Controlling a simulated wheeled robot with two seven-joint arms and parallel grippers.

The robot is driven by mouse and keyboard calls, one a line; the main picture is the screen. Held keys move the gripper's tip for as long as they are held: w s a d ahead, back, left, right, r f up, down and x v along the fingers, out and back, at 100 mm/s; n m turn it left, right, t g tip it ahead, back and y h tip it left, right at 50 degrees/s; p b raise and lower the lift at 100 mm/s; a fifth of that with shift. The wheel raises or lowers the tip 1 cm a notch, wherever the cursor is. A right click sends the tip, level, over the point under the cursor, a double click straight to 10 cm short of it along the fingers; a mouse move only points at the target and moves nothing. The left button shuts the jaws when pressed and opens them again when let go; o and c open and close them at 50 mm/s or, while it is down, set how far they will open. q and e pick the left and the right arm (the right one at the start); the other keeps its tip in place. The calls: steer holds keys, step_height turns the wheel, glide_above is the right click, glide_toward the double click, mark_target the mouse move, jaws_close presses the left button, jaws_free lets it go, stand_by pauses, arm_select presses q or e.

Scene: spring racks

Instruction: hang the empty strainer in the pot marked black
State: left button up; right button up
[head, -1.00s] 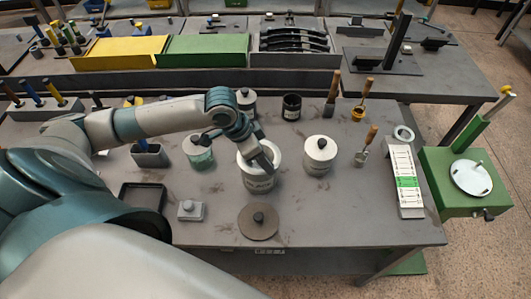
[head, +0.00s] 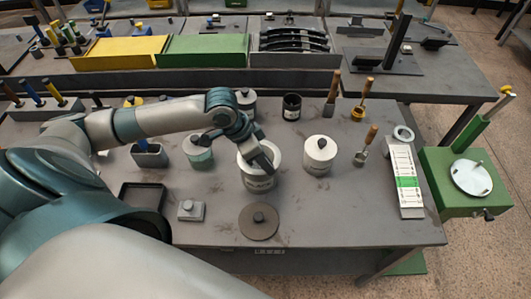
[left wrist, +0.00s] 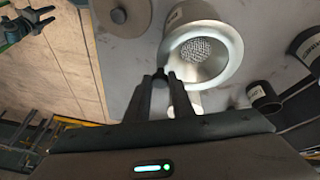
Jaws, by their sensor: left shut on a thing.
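I cannot tell whether the strainer rests fully on the pot's rim. My right gripper (left wrist: 42,17) shows at the far left of the wrist view, apart from the table, its fingers spread.
A round lid (head: 259,221) lies in front of the pot. A lidded white pot (head: 319,156) stands to the right, a greenish jar (head: 200,154) to the left. A dark cup (head: 291,107) and handled tools (head: 365,145) stand behind and right. The front right tabletop is clear.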

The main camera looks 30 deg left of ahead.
arm_select(q)
steer(key=shift+f, duration=0.5)
steer(key=o, duration=1.5)
steer(key=shift+c, duration=0.2)
steer(key=shift+r, duration=0.15)
steer(key=shift+r, duration=3.4)
